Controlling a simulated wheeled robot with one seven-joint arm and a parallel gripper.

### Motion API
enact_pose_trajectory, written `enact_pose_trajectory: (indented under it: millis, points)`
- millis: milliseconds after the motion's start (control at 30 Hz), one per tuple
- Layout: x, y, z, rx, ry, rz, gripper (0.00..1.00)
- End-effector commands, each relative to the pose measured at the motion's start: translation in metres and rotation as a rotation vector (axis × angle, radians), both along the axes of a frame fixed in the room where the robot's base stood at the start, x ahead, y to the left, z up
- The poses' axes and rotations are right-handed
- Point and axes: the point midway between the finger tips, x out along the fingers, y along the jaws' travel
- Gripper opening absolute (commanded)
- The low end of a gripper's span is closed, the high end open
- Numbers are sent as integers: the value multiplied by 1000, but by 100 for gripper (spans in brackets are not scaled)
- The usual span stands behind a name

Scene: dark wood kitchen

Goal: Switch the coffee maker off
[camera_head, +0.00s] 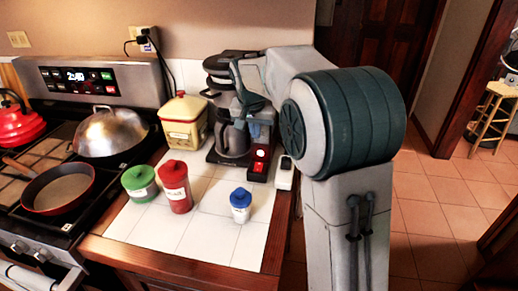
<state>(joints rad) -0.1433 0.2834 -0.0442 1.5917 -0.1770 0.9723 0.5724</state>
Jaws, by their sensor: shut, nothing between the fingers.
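The coffee maker (222,80) stands at the back of the white-tiled counter, dark and silver, with its carafe (232,143) on the base. On its front right, a red switch (260,154) glows, with another red spot just below it. My arm reaches in from the right, in front of the machine's upper right part. My gripper (241,118) is small and dark against the machine, above and left of the red switch. It is shut and empty. Whether it touches the machine cannot be told. The arm hides part of the machine's upper right side.
A yellow canister (184,121) stands left of the coffee maker. Green (140,183), red (175,187) and blue-lidded (240,206) jars stand in front. A small white box (284,173) sits at the counter's right edge. The stove with pans (60,190) is left; open tiled floor lies right.

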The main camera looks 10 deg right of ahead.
Motion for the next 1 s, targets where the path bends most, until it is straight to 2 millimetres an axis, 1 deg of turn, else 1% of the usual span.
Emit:
enact_pose_trajectory:
  millis: [167, 400, 500, 600, 700, 800, 1000]
  points:
    - [8, -5, -26, -1, 6, -2, 0]
    - [23, -12, -75, -1, 6, -2, 0]
    - [29, -14, -93, -1, 5, -1, 0]
    - [31, -14, -108, 0, 4, -2, 0]
    - [32, -14, -120, 0, 3, -2, 0]
    - [33, -15, -126, 0, 1, 0, 0]
    - [34, -15, -130, -1, 0, 0, 0]
